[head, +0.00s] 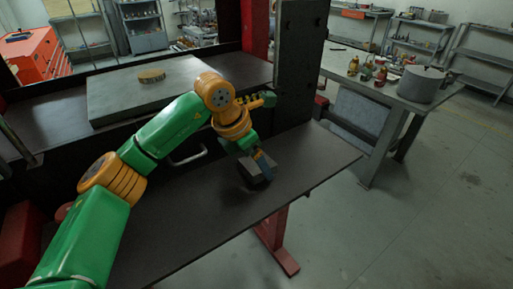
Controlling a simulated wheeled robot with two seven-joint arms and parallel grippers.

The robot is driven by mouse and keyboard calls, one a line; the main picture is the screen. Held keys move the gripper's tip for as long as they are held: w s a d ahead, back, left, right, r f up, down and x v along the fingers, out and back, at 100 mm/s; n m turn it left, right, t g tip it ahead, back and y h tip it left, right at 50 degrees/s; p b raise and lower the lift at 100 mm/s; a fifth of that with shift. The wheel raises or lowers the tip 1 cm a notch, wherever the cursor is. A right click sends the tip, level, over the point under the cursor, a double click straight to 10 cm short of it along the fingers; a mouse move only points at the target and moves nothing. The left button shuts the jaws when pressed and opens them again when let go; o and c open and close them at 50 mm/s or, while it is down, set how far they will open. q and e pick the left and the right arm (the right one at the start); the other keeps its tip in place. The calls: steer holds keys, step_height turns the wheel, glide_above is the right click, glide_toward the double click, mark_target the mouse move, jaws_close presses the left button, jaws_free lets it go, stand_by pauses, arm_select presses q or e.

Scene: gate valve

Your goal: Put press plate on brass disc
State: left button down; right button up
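A brass disc (151,76) lies flat on a broad grey slab (110,103) on the press bed at the upper left. A small dark grey block (251,173), which looks like the press plate, is at the dark shelf near the middle of the view. My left gripper (262,163) points down at the block and overlaps its right side. The fingers are small and dark, so I cannot tell whether they are closed on it. I also cannot tell whether the block rests on the shelf or is slightly raised. My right gripper is out of view.
A dark upright press column (298,65) stands just behind and right of my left gripper. A metal handle (188,156) is at the bed's front. The dark shelf (310,160) is clear on its right. A workbench with bottles and a grey pot (421,84) stands beyond.

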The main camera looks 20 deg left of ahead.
arm_select(q)
steer(key=shift+f, duration=0.65)
steer(key=shift+f, duration=0.1)
jaws_free()
steer(key=shift+s, duration=0.15)
